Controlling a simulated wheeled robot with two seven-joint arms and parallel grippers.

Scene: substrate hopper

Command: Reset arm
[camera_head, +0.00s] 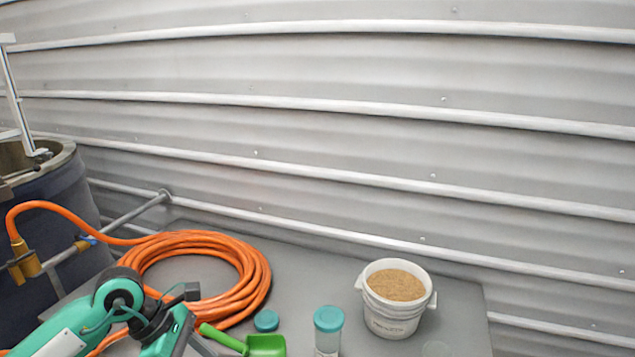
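My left arm comes in at the bottom left, teal and black. The body of my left gripper (172,335) is at the bottom edge, over the front of the orange hose coil and left of the green scoop (262,345). Its fingertips are cut off or hidden, so I cannot tell if it is open or holds anything. My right arm and gripper are out of view.
A coiled orange hose (255,268) lies on the grey table (320,270). A teal lid (266,320), a clear jar with a teal lid (328,320) and a white bucket of brown grains (392,318) stand rightward. A dark barrel (60,210) is left; a corrugated wall (350,120) is behind.

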